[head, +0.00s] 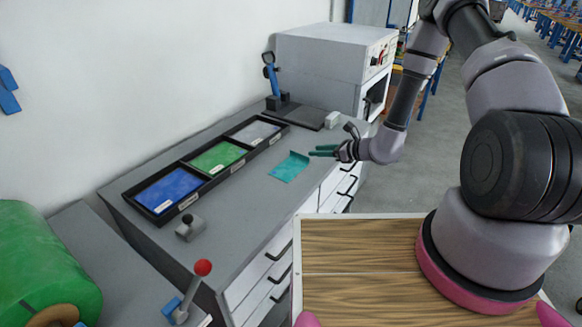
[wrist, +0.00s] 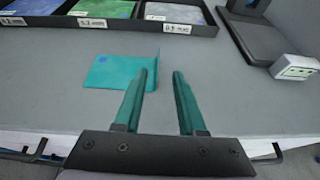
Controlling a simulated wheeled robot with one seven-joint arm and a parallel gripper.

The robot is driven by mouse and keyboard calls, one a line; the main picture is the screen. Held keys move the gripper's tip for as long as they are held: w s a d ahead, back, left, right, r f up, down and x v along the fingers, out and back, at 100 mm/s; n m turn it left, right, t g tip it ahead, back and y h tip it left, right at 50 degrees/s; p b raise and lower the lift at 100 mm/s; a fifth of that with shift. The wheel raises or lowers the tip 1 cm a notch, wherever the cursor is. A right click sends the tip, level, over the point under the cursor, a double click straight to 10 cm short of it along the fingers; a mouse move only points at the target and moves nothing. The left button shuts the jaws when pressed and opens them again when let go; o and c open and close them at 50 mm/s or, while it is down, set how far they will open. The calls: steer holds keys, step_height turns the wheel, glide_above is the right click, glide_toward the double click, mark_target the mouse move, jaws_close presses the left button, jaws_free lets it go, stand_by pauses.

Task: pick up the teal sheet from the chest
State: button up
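The teal sheet (head: 289,167) lies on the grey top of the chest (head: 262,205), near its right edge in the head view. One edge of the sheet is bent upward, on the side toward my gripper. My gripper (head: 322,151) has teal fingers and is beside the sheet. I cannot tell whether the left finger touches the sheet.
A black tray (head: 213,179) with blue, green and grey compartments runs along the wall side. A black-based press (head: 303,115), a white block (head: 332,119) and a white oven (head: 330,62) stand at the far end. A small grey box (head: 190,229) stands at the near end.

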mark_target(308, 164)
steer(key=x, duration=0.4)
steer(key=shift+w+a+f, duration=0.15)
steer(key=shift+w+a, duration=0.05)
steer(key=shift+a, duration=0.05)
steer(key=shift+x, duration=2.65)
steer(key=shift+s+f, duration=0.15)
steer(key=shift+s, duration=0.05)
jaws_close()
